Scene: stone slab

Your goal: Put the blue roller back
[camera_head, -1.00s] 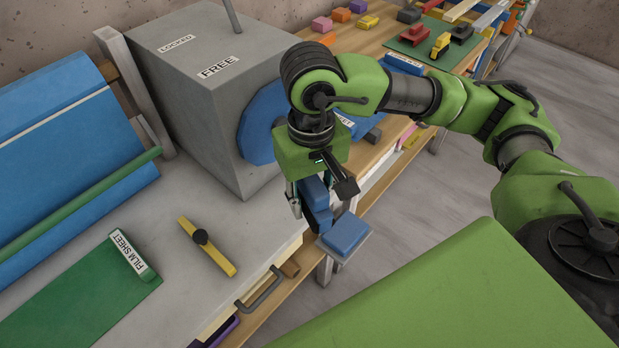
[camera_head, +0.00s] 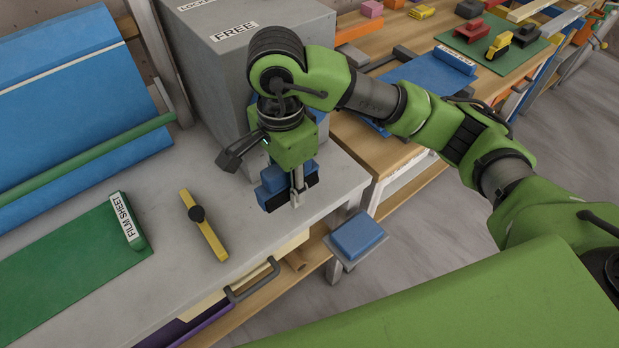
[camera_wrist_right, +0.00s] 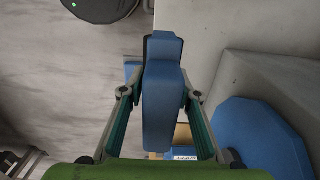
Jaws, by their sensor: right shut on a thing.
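My right gripper (camera_head: 287,190) is shut on the blue roller (camera_head: 271,178), a blue block-shaped piece with a dark part at its lower side. The gripper points down and appears to hold it above the grey slab near the slab's right edge. In the right wrist view the blue roller (camera_wrist_right: 162,105) sits between the two fingers, its dark part at the far end. A blue mat (camera_head: 410,85) with a white-labelled block lies on the wooden table behind the arm. My left gripper is not in view.
A grey box (camera_head: 230,65) labelled FREE stands behind the gripper; its blue disc (camera_wrist_right: 258,140) shows in the wrist view. A yellow bar (camera_head: 204,226) and a green film sheet (camera_head: 60,265) lie on the slab. A blue pad (camera_head: 357,236) sits on a small side shelf.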

